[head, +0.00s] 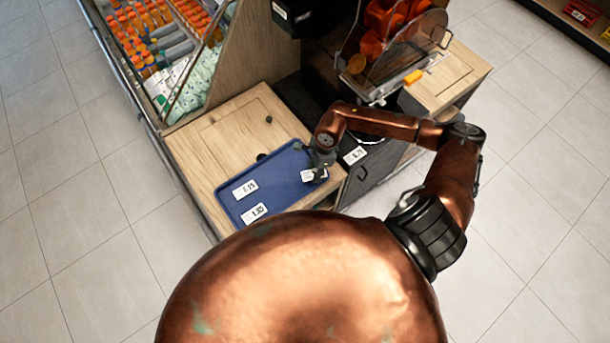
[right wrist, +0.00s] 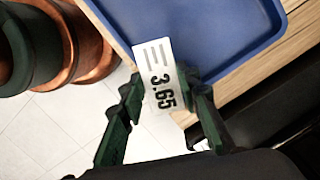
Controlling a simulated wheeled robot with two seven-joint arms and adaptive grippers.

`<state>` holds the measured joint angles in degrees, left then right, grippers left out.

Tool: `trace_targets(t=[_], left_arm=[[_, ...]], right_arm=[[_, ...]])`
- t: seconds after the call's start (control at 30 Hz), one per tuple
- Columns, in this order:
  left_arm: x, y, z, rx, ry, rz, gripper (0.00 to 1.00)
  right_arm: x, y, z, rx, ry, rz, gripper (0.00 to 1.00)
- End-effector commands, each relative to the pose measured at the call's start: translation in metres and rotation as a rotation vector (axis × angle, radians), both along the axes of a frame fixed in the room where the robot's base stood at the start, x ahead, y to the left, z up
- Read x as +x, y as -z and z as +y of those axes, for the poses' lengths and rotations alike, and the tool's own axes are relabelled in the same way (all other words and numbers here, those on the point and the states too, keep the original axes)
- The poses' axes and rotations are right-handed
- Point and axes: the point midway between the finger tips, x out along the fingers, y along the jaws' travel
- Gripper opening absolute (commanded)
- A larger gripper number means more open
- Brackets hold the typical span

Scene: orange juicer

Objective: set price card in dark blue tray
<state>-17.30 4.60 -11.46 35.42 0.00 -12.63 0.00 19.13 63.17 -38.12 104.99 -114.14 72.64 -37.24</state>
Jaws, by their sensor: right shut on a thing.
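The dark blue tray (head: 272,190) lies on the light wooden counter. My right gripper (head: 314,175) is over the tray's right edge, shut on a white price card (head: 307,175). In the right wrist view this price card (right wrist: 157,75) reads 3.65, and the gripper (right wrist: 160,105) has a finger on each side of it. The tray (right wrist: 215,30) shows behind the card. My left gripper is not in view.
Another price card (head: 355,155) is on the dark front right of the tray. The orange juicer (head: 385,50) stands behind my right arm. A bottle display (head: 170,45) is at the upper left. The wooden counter (head: 215,140) behind the tray is mostly clear.

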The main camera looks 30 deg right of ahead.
Motion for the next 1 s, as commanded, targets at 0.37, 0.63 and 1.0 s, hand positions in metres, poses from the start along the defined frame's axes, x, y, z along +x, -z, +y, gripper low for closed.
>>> trace_targets(t=[0.37, 0.63, 1.0], left_arm=[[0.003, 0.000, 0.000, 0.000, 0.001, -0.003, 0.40], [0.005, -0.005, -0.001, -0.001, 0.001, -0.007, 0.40], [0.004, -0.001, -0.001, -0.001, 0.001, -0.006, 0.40]], right_arm=[[0.028, 0.039, 0.016, 0.003, -0.001, 0.000, 0.10], [0.029, 0.069, 0.016, 0.001, 0.000, 0.001, 0.10], [0.029, 0.074, 0.015, 0.001, -0.001, 0.000, 0.31]])
